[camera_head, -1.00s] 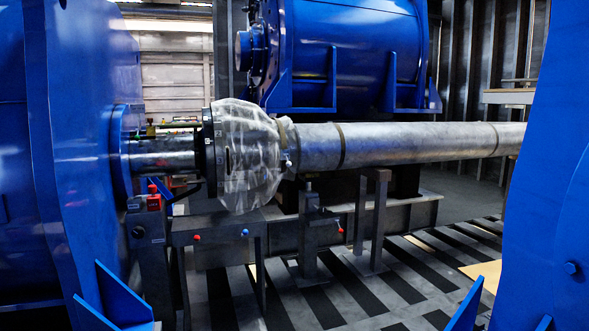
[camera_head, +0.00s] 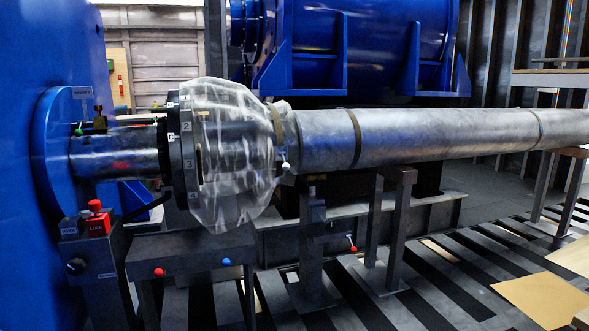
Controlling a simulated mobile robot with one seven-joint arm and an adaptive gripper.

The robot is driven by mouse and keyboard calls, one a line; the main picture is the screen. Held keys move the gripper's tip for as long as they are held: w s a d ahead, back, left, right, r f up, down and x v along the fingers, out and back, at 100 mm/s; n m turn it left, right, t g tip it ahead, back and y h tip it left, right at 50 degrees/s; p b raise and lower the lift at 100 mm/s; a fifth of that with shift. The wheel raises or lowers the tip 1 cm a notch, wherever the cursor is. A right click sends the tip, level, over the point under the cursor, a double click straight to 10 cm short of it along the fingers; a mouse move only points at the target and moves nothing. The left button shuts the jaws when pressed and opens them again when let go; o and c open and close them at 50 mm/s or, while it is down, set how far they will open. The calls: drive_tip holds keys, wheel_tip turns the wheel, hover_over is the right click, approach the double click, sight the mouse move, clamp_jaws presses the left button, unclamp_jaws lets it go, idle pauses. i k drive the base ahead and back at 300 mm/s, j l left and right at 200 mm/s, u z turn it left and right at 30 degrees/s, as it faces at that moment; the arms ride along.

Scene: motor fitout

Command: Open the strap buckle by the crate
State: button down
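No crate and no strap buckle can be made out for certain. A dark band (camera_head: 355,138) runs around the long grey shaft (camera_head: 440,135). A brownish band (camera_head: 278,126) circles the narrow end of the clear cover (camera_head: 232,150), with a small white-tipped fitting (camera_head: 285,165) below it. Whether either band has a buckle is too small to tell. My gripper is not in view.
A blue machine (camera_head: 40,120) stands at the left and another blue one (camera_head: 350,45) behind the shaft. A grey bench (camera_head: 190,247) and posts (camera_head: 392,230) stand below. Tan sheets (camera_head: 540,300) lie on the striped floor at right.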

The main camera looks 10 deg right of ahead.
sight(286, 167)
drive_tip(key=i+z, duration=0.3)
drive_tip(key=i, duration=1.55)
drive_tip(key=i+j, duration=0.3)
drive_tip(key=i, duration=0.1)
